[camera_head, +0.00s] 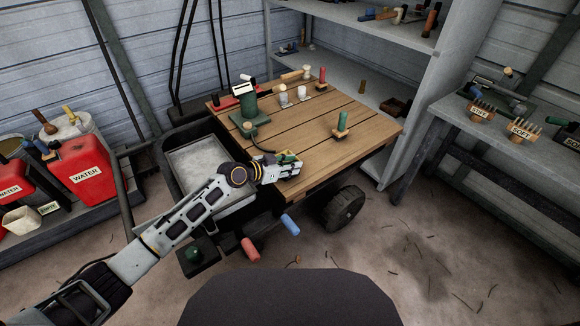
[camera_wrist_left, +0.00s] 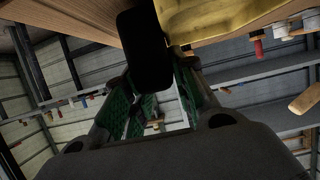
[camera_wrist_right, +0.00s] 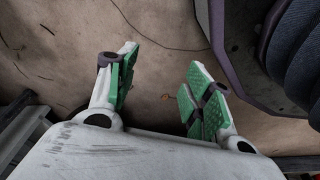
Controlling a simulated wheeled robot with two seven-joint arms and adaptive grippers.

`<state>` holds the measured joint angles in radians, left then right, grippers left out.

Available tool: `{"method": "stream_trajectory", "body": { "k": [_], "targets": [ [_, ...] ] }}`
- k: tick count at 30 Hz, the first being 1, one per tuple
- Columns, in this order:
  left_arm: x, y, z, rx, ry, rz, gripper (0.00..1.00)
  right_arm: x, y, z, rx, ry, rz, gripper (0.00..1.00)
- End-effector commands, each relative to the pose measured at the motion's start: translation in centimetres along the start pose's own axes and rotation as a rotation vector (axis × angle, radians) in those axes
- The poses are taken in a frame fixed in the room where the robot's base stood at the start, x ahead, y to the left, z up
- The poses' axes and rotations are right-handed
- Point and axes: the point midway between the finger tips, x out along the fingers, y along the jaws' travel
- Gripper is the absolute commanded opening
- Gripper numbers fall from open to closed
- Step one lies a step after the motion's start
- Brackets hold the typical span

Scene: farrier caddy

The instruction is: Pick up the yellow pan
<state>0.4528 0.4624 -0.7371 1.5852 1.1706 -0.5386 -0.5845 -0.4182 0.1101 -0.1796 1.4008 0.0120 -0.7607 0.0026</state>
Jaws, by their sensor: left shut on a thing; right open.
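The yellow pan (camera_head: 291,170) is at the front edge of the wooden cart top, small and partly covered by my left gripper (camera_head: 281,164). In the left wrist view the yellow pan (camera_wrist_left: 207,20) fills the top, with a dark handle-like part (camera_wrist_left: 145,50) running down toward the green finger pads. My left gripper (camera_wrist_left: 158,95) is shut on the pan; the exact contact is partly hidden. I cannot tell whether the pan touches the cart top. My right gripper (camera_wrist_right: 162,75) is open and empty over the floor, outside the head view.
The cart top (camera_head: 318,133) also bears a green device (camera_head: 249,115), white-topped pots, a red-handled tool (camera_head: 322,77) and a green-handled tool (camera_head: 342,122). A grey basin (camera_head: 205,160) adjoins its left. Shelves stand behind; a brush bench (camera_head: 500,110) stands right.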

Motion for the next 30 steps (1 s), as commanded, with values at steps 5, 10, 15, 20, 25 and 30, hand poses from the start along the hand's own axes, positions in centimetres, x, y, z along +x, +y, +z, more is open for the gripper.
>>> {"method": "stream_trajectory", "body": {
  "k": [5,10,15,20,25,30],
  "targets": [
    [-0.7,-0.1,-1.8,0.002,0.004,-0.001,0.00,0.5,0.2,0.7,0.001,0.002,0.003,0.51],
    [-1.7,-0.1,-4.2,0.003,0.004,-0.001,0.00,1.6,1.2,1.7,-0.001,0.008,0.016,0.51],
    [-2.6,0.0,-6.5,0.004,0.004,-0.001,0.00,2.3,1.4,2.6,0.000,0.012,0.019,0.51],
    [-3.3,0.0,-8.0,0.003,0.003,-0.001,0.00,2.7,1.6,3.2,0.000,0.015,0.020,0.51],
    [-3.6,0.0,-8.8,0.002,0.002,-0.001,0.00,2.9,1.6,3.5,0.000,0.016,0.021,0.51],
    [-3.6,0.0,-8.8,0.002,0.002,-0.001,0.00,2.9,1.6,3.6,0.000,0.017,0.021,0.51]
  ]
}}
